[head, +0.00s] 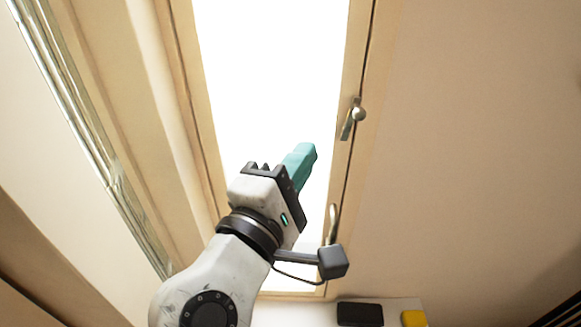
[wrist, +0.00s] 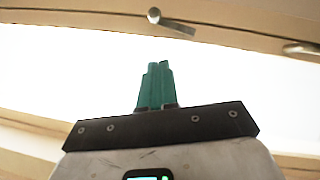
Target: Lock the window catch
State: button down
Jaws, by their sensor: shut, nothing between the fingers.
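A metal window catch (head: 358,114) with a round pivot and a short lever hanging down and slightly left is on the right side of the wooden window frame. It also shows at the top of the wrist view (wrist: 155,15), its lever pointing right. My gripper (head: 306,150) has teal fingers, pressed together and empty, in front of the bright pane. It is left of the catch and slightly lower, apart from it. In the wrist view the shut fingers (wrist: 157,66) point up toward the frame, below the catch.
A curved metal handle (head: 332,222) is lower on the same frame side; it shows at the right of the wrist view (wrist: 300,48). A dark block (head: 360,313) and a yellow object (head: 413,318) lie on a pale surface below. Plain wall fills the right.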

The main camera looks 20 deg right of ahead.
aim_at(352, 126)
jog(key=w+d+r+p, duration=0.1)
jog(key=w+d+p, duration=0.1)
jog(key=d, duration=0.5)
jog(key=shift+w+r, duration=0.35)
jog(key=shift+w, duration=0.3)
jog(key=shift+w, duration=0.1)
